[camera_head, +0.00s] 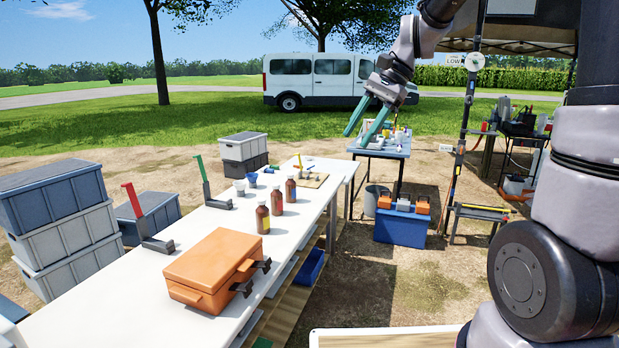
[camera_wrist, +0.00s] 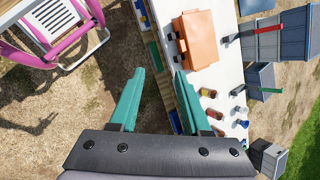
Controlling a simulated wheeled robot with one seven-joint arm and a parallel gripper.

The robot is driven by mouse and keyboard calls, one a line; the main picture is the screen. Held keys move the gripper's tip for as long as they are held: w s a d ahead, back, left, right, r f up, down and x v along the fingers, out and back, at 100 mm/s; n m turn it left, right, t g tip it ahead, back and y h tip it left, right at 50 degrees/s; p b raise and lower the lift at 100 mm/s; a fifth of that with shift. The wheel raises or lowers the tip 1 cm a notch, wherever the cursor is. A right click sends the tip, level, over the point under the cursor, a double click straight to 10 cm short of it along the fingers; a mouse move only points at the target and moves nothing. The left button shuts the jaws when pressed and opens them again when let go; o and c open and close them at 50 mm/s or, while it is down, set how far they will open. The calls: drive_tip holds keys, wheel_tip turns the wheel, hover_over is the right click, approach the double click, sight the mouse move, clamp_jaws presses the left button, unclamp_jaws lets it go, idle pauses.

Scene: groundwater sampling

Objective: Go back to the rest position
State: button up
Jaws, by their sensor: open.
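My gripper (camera_head: 367,121) is raised in the air in the head view, with its green fingers spread and nothing between them. It is above the ground to the right of the long white table (camera_head: 130,293), in front of the farther blue-topped table. In the wrist view my gripper (camera_wrist: 154,86) is open and empty, with bare ground and the table's edge behind the fingers. Its fingers touch nothing that I can see. An orange case (camera_head: 214,269) sits closed on the white table, and it also shows in the wrist view (camera_wrist: 197,40).
Several brown bottles (camera_head: 262,217) and two upright clamps with red (camera_head: 134,200) and green handles stand on the white table. Grey crates (camera_head: 65,240) are stacked at left. A pink-framed chair (camera_wrist: 60,25) shows in the wrist view.

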drive_tip(key=s+d+r+n+t+h, duration=0.2)
drive_tip(key=s+d+t, duration=0.2)
drive_tip(key=s+d, duration=0.2)
drive_tip(key=s+d+r+n+t+h, duration=0.2)
drive_tip(key=s+d+r+t, duration=0.1)
drive_tip(key=s+d, duration=0.4)
drive_tip(key=shift+s+d+r+t, duration=0.3)
drive_tip(key=shift+s+t, duration=0.05)
drive_tip(key=shift+t, duration=0.15)
